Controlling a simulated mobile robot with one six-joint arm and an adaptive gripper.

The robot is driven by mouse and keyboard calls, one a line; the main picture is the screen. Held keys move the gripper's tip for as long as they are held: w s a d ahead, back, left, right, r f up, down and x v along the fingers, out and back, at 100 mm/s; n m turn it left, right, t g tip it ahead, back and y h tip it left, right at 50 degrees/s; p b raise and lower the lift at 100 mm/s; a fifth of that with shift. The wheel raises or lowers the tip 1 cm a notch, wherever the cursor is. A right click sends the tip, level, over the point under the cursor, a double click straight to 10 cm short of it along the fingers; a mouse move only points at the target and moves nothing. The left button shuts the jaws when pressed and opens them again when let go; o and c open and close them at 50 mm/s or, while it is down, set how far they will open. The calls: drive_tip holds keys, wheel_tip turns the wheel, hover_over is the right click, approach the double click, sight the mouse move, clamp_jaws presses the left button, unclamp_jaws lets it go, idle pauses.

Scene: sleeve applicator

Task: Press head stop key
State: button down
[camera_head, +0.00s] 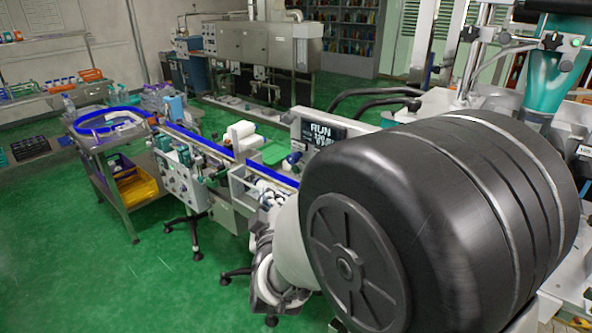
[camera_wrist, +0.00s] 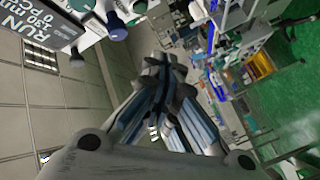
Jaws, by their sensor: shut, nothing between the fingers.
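The applicator's dark display (camera_head: 322,131) reads RUN in the head view, on a light panel beyond my arm. It also shows at the upper left of the wrist view (camera_wrist: 25,38), tilted. Dark round knobs or buttons (camera_wrist: 117,28) stick out beside it there. I cannot tell which control is the head stop key. My gripper (camera_wrist: 163,75) is shut and empty in the wrist view, its fingers together. It appears apart from the panel, which lies to its upper left. In the head view my own arm covers much of the right side, and I cannot make out the gripper.
A conveyor with blue rails (camera_head: 200,139) runs left from the panel. A metal table (camera_head: 105,145) with a blue ring guide stands at its left end. A green teal-bodied hopper (camera_head: 553,75) stands at the upper right. Green floor (camera_head: 70,250) is open at the lower left.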

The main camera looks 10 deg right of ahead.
drive_tip(key=w+d, duration=0.5)
drive_tip(key=d, duration=0.2)
drive_tip(key=shift+w+d+b, duration=0.1)
drive_tip(key=shift+w+b, duration=0.05)
drive_tip(key=shift+b, duration=0.2)
idle(1.3)
drive_tip(key=shift+w+d, duration=0.2)
drive_tip(key=shift+d, duration=0.05)
drive_tip(key=shift+w+d+b, duration=0.25)
drive_tip(key=shift+d+b, duration=0.15)
drive_tip(key=shift+b, duration=0.05)
idle(0.7)
drive_tip(key=shift+a, duration=0.15)
drive_tip(key=shift+s+a+b, duration=0.3)
drive_tip(key=shift+s+a, duration=0.2)
drive_tip(key=shift+a, duration=0.1)
